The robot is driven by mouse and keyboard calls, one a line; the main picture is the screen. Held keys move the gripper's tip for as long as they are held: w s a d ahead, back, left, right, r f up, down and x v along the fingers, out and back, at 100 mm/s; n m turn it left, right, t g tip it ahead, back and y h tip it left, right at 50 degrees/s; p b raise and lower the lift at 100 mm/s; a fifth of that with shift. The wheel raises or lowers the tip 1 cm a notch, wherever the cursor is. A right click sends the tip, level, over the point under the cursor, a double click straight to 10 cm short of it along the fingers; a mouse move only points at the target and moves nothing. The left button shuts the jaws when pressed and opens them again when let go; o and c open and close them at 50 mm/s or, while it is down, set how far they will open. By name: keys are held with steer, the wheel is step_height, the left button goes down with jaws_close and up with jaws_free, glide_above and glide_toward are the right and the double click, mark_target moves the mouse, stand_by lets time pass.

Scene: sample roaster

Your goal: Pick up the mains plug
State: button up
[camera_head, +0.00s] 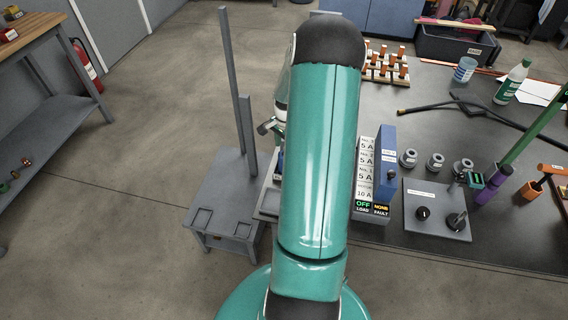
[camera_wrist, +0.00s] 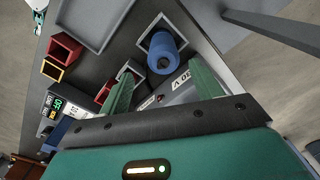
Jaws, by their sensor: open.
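A blue cylindrical piece that looks like the mains plug (camera_wrist: 163,52) sits in a square grey-rimmed holder (camera_wrist: 146,44) in the wrist view. My gripper (camera_wrist: 163,76) is open, its two green fingers apart on either side of the space just below the plug in the picture. Nothing is between the fingers, and they do not appear to touch the plug. A grey surface marked "230 V" (camera_wrist: 186,92) lies between and beyond the fingers. In the head view my arm hides the plug and most of the gripper.
Red and yellow square-mouthed boxes (camera_wrist: 66,49) and a grey tray (camera_wrist: 92,20) lie left of the plug in the wrist view. The head view shows a panel reading OFF (camera_head: 363,205), a blue block (camera_head: 386,155) and a grey stand with tall posts (camera_head: 222,190).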

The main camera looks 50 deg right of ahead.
steer(key=f, duration=0.8)
steer(key=shift+w+a+f, duration=0.15)
steer(key=shift+w+f, duration=0.2)
steer(key=shift+f, duration=0.05)
steer(key=c, duration=1.2)
steer(key=shift+r, duration=0.15)
steer(key=shift+r, duration=0.5)
steer(key=shift+s+r, duration=0.2)
steer(key=shift+r, duration=1.05)
steer(key=s+r, duration=0.9)
steer(key=s, duration=0.4)
steer(key=w+d+r+n, duration=0.2)
steer(key=w+d+n, duration=0.2)
steer(key=w, duration=0.1)
steer(key=w+d+r+n, duration=0.2)
steer(key=w+d+n, duration=0.2)
steer(key=w+d, duration=0.1)
steer(key=w+d+r+n, duration=0.2)
steer(key=w+d+n, duration=0.2)
steer(key=w, duration=0.3)
steer(key=shift+w+d+r, duration=0.1)
steer(key=shift+d+r, duration=0.05)
steer(key=shift+d, duration=0.55)
